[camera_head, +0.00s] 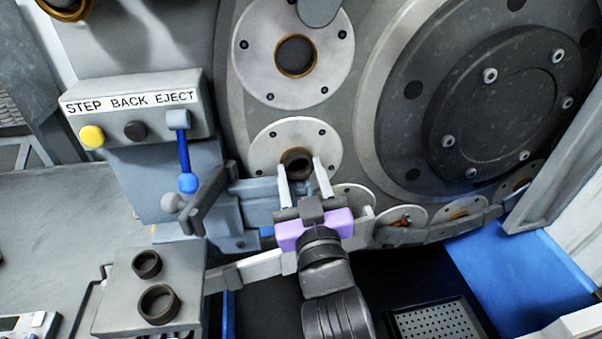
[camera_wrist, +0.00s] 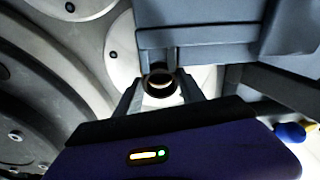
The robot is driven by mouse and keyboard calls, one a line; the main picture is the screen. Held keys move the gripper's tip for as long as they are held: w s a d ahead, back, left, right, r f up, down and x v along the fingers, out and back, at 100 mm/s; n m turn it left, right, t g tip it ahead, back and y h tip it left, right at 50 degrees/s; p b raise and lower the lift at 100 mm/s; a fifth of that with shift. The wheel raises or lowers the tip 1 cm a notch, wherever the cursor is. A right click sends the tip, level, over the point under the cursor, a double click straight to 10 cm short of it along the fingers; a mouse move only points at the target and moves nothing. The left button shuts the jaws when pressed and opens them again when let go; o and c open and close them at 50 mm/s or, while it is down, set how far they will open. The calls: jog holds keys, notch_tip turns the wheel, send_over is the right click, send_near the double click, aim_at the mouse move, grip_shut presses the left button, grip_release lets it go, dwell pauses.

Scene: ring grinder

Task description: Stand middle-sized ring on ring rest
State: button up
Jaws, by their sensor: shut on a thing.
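My gripper (camera_head: 301,172), with a purple body, reaches up to a round plate on the machine face. Its two light fingers are shut on a dark brownish ring (camera_head: 297,161), which sits between the fingertips in front of the plate's centre. The same ring (camera_wrist: 160,83) shows between the fingertips in the wrist view; whether it still touches the plate cannot be told. A grey block at lower left, which looks like the ring rest (camera_head: 117,305), carries a smaller ring (camera_head: 147,264) behind and a larger ring (camera_head: 159,304) in front.
A control box (camera_head: 135,105) with yellow and black buttons and a blue lever (camera_head: 186,165) is left of the gripper. Grey machine parts (camera_head: 245,210) lie close beside the fingers. Another round plate (camera_head: 258,60) is above. A perforated black tray (camera_head: 440,322) is at lower right.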

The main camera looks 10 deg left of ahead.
jog(key=shift+f+b, duration=0.55)
jog(key=shift+f, duration=0.05)
dwell(1.4)
dwell(0.3)
jog(key=o, duration=1.1)
jog(key=o, duration=0.6)
jog(key=shift+o, duration=0.3)
jog(key=shift+o, duration=1.4)
